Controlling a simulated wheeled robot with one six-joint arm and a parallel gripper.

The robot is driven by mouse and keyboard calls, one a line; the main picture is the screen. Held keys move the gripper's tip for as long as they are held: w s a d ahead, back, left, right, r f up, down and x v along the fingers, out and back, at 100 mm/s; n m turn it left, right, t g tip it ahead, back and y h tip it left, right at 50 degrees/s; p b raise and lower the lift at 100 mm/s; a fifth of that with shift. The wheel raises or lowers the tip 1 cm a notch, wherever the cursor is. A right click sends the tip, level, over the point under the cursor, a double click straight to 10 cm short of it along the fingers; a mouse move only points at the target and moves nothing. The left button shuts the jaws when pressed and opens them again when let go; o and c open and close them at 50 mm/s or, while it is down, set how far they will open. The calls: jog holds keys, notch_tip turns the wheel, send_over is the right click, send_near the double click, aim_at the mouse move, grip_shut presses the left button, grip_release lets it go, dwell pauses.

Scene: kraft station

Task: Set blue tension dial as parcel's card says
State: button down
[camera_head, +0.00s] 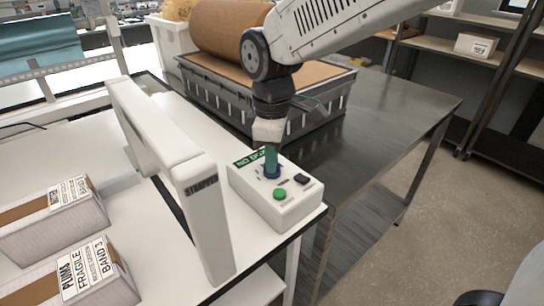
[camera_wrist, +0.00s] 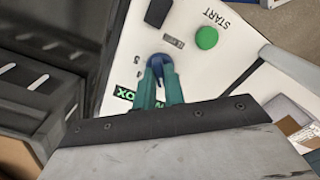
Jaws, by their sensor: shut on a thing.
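The blue tension dial (camera_wrist: 160,61) sits on the white control box (camera_head: 268,203) between its display and its buttons. My gripper (camera_head: 271,165) points down onto the box, and its teal fingers are shut on the dial. In the wrist view my gripper (camera_wrist: 160,78) has a finger on each side of the dial. The fingers hide most of the dial and some of its scale, so its setting cannot be read. Two parcels lie at the left, the nearer (camera_head: 85,275) with a card reading FRAGILE and BAND 3, the farther (camera_head: 50,218) with a partly legible BAND card.
A green START button (camera_head: 280,194) and a black switch (camera_head: 301,179) are on the box close to my gripper. A white arch (camera_head: 205,215) stands just left of the box. A grey crate (camera_head: 330,105) with a brown paper roll (camera_head: 225,30) is behind.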

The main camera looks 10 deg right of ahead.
jog(key=shift+w+a+r, duration=0.1)
jog(key=c, duration=1.5)
grip_release()
notch_tip(320, 180, up, 8)
jog(key=shift+f, duration=0.15)
jog(key=shift+s+f+m, duration=0.25)
jog(key=shift+m, duration=0.35)
jog(key=s+d+f+m, duration=0.1)
jog(key=s+d+m, duration=0.3)
jog(key=s+d, duration=0.2)
jog(key=s+d+f+m+t, duration=0.1)
jog(key=s+d+m, duration=0.4)
jog(key=d, duration=0.3)
jog(key=s+d+f+m, duration=0.1)
jog(key=s+d+m, duration=0.3)
jog(key=s+d, duration=0.3)
jog(key=shift+s+d+f+m, duration=0.15)
jog(key=shift+s+d+m, duration=0.05)
jog(key=shift+s+m, duration=0.1)
